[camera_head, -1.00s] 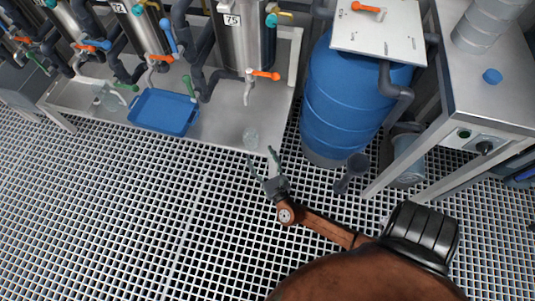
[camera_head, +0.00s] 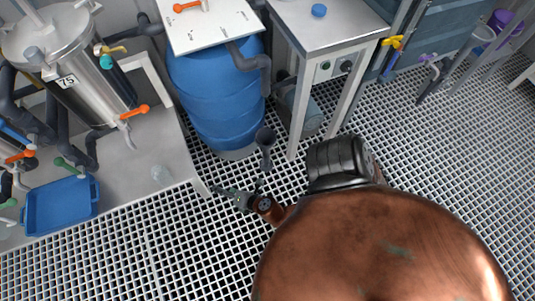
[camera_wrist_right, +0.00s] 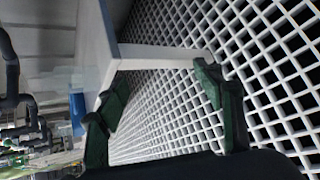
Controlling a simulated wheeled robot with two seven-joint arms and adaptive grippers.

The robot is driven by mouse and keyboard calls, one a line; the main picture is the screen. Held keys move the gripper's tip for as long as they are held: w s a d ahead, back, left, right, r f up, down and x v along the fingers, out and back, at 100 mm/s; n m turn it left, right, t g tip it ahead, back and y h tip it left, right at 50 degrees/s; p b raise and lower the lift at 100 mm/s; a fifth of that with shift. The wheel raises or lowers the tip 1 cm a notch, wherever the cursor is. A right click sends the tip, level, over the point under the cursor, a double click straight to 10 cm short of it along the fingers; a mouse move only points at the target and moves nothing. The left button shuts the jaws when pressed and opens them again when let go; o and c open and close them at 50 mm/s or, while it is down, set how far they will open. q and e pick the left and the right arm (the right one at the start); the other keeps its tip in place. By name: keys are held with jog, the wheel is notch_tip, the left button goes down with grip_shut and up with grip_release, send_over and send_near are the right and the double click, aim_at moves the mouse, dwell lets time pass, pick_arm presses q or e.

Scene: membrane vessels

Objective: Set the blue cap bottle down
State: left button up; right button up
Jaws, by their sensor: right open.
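A clear, colourless vessel (camera_head: 160,173) stands on the steel bench (camera_head: 135,150), near its front edge; I cannot tell whether it is the task's bottle. A small blue cap-like disc (camera_head: 319,10) is on the steel side table (camera_head: 300,32), with no bottle body visible under it. My right gripper (camera_head: 228,194) is empty beside the bench's front right corner, to the right of the clear vessel and apart from it. In the right wrist view the green fingers (camera_wrist_right: 163,88) are spread open, with only bench edge and floor grid between them. My left gripper is not in view.
A blue tray (camera_head: 60,207) sits on the bench at left, below a steel tank (camera_head: 75,65) with valves. A blue barrel (camera_head: 218,100) and a dark upright pipe (camera_head: 266,148) stand behind my right gripper. The grid floor (camera_head: 130,265) is open in front.

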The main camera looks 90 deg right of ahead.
jog(key=s+a+f+m+g+y, duration=0.2)
jog(key=s+a+m+y, duration=0.7)
jog(key=s+a+m, duration=0.7)
jog(key=s+a, duration=0.1)
jog(key=a, duration=0.2)
jog(key=shift+s+f+g, duration=0.3)
jog(key=shift+s+g, duration=0.05)
jog(key=shift+g, duration=0.05)
